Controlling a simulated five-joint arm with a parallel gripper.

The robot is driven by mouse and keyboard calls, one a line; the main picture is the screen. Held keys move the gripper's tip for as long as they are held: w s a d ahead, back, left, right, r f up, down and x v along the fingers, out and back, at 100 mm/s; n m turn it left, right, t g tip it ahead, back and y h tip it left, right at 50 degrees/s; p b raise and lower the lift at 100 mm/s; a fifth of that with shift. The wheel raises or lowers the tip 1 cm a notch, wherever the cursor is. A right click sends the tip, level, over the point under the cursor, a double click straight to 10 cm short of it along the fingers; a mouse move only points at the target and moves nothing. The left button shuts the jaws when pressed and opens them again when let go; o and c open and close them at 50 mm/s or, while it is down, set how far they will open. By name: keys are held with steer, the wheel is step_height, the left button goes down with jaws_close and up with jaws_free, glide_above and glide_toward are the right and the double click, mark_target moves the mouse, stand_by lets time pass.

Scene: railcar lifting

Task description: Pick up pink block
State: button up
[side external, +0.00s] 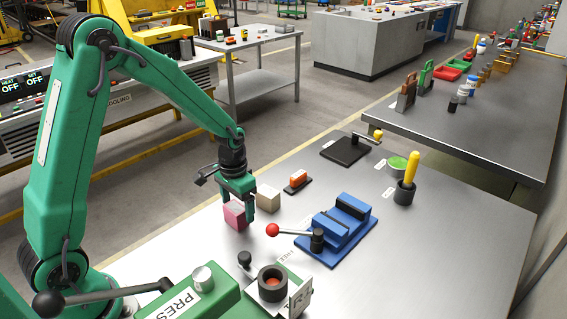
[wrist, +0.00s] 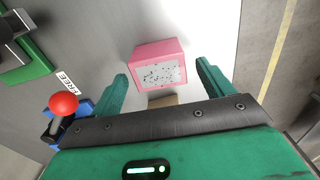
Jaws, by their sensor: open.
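The pink block (side external: 235,217) sits on the grey metal table in the side view, below and slightly left of my gripper (side external: 240,203). My green fingers partly cover its right side there. In the wrist view the pink block (wrist: 160,53) shows a pale, dark-speckled top face, and it lies between and a little beyond the two fingertips of my gripper (wrist: 162,72). The fingers are apart, with visible gaps on both sides of the block. I see no contact with it.
A beige block (side external: 268,198) stands right of the pink block. An orange item (side external: 298,180) lies behind. A blue vise (side external: 338,228) with a red-knobbed lever (side external: 273,230) stands to the right. A green press (side external: 205,298) is in front. The table's right front is clear.

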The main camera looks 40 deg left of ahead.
steer(key=shift+f, duration=1.35)
steer(key=shift+c, duration=0.2)
steer(key=c, duration=1.3)
steer(key=shift+r, duration=0.2)
steer(key=shift+w+r, duration=0.1)
steer(key=shift+r, duration=0.35)
step_height(320, 180, up, 3)
steer(key=shift+r, duration=0.1)
steer(key=s+d+r, duration=0.1)
steer(key=d+r, duration=0.1)
steer(key=d, duration=0.1)
steer(key=s+d+r, duration=0.2)
steer(key=d, duration=0.2)
steer(key=s+d+r, duration=0.2)
steer(key=d, duration=0.1)
steer(key=shift+s+d+r, duration=0.1)
steer(key=shift+d+r, duration=0.15)
steer(key=shift+r, duration=0.05)
